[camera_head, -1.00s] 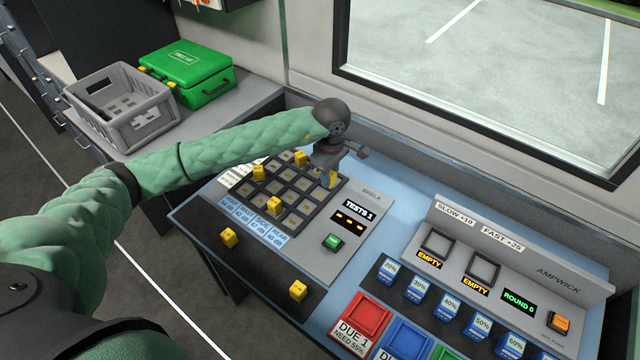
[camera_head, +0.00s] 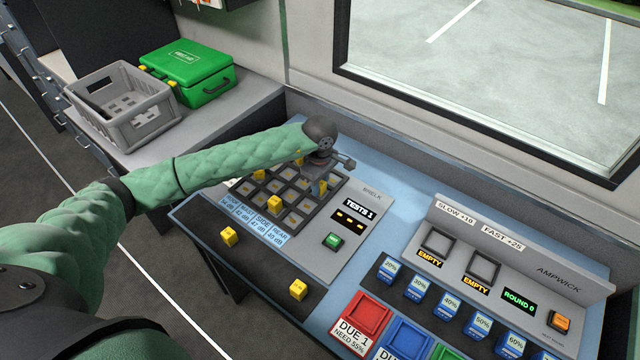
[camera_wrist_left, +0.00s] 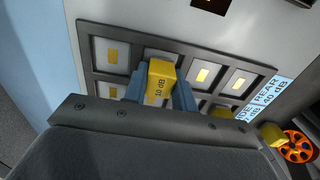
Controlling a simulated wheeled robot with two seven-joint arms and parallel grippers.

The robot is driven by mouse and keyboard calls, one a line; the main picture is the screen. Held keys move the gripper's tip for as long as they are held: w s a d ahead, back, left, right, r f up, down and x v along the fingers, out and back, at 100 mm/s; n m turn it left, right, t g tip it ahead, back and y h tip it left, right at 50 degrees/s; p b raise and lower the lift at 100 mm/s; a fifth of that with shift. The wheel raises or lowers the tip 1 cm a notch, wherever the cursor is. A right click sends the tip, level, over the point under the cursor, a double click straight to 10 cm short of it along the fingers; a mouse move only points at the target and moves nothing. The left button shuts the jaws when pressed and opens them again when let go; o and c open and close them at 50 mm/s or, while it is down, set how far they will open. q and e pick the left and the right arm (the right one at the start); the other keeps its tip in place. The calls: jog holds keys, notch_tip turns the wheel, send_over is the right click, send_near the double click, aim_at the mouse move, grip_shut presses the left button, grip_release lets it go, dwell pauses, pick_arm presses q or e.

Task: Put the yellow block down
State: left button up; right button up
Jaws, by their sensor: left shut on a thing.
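My left gripper (camera_head: 318,188) is over the right part of the dark grid (camera_head: 318,213) on the grey panel. In the left wrist view its blue fingertips are shut on the yellow block (camera_wrist_left: 159,82), marked "10 dB". The block is over the grid cells; whether it touches one I cannot tell. In the head view my gripper hides it. Other yellow blocks stand in the grid, one in the front row (camera_head: 274,203) and one further left (camera_head: 259,174). Another is partly hidden behind my arm (camera_head: 299,161). My right gripper is not in view.
Two yellow blocks, one at left (camera_head: 228,237) and one nearer (camera_head: 298,289), sit on the dark front strip. A green button (camera_head: 333,241) is right of the grid. Blue blocks (camera_head: 449,306) and a red tray (camera_head: 363,318) stand further right. A grey crate (camera_head: 135,125) and green case (camera_head: 187,70) stand behind.

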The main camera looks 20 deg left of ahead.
pick_arm(q)
jog(key=shift+f, duration=0.1)
jog(key=o, duration=1)
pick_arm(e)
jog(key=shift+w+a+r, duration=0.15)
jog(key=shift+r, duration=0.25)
pick_arm(q)
notch_tip(320, 180, up, 12)
jog(key=p, duration=0.1)
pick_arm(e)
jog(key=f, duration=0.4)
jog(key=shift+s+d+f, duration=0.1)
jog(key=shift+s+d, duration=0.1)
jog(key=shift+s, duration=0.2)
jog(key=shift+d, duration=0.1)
